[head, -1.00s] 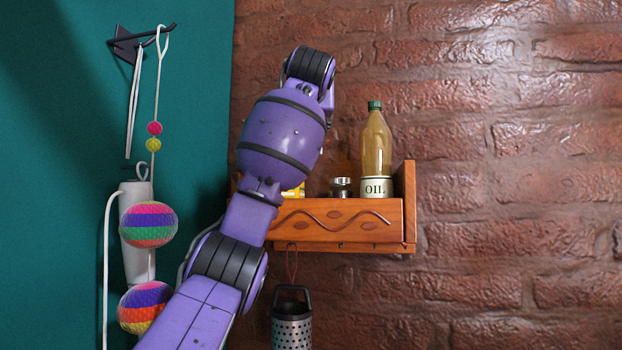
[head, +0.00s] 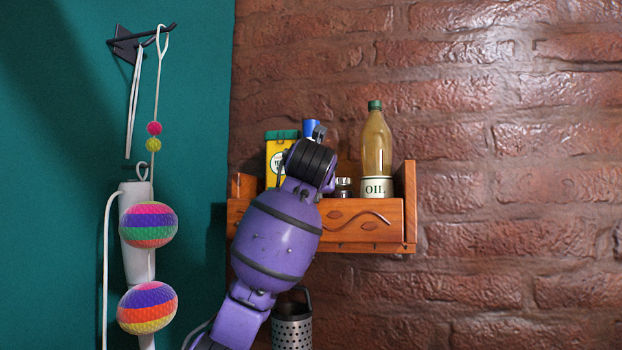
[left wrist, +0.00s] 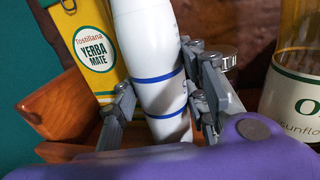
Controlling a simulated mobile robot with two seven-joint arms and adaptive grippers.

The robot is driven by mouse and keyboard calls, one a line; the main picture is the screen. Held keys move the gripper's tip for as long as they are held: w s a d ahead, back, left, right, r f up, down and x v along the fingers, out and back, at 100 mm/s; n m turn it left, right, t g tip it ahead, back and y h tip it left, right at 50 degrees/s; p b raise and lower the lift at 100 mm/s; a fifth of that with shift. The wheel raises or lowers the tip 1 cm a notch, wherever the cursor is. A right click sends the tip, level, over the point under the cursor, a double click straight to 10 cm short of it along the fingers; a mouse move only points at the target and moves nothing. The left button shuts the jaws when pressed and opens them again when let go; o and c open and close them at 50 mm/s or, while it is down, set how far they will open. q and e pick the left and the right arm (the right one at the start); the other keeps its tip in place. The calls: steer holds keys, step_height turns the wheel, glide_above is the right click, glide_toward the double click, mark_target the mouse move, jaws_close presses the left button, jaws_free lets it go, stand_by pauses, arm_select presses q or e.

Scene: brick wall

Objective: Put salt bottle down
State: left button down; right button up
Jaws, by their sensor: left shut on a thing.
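The salt bottle (left wrist: 150,45) is white with blue stripes and stands roughly upright in the left wrist view, leaning slightly. My left gripper (left wrist: 163,100) is shut on it, one finger on each side. In the head view only the bottle's blue cap (head: 310,127) shows above my wrist. The wooden wall shelf (head: 370,238) is around and below it. The bottle's base is hidden, so I cannot tell whether it touches the shelf floor. My right gripper is not in view.
A yellow yerba mate box (head: 275,165) stands left of the bottle. A small metal-lidded jar (head: 343,187) and an oil bottle (head: 376,145) stand to the right. A grater (head: 292,332) hangs below the shelf. Striped balls (head: 147,225) hang at the left.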

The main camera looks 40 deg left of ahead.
arm_select(q)
steer(key=shift+s+r, duration=0.1)
steer(key=c, duration=1)
jaws_free()
steer(key=shift+c, duration=0.2)
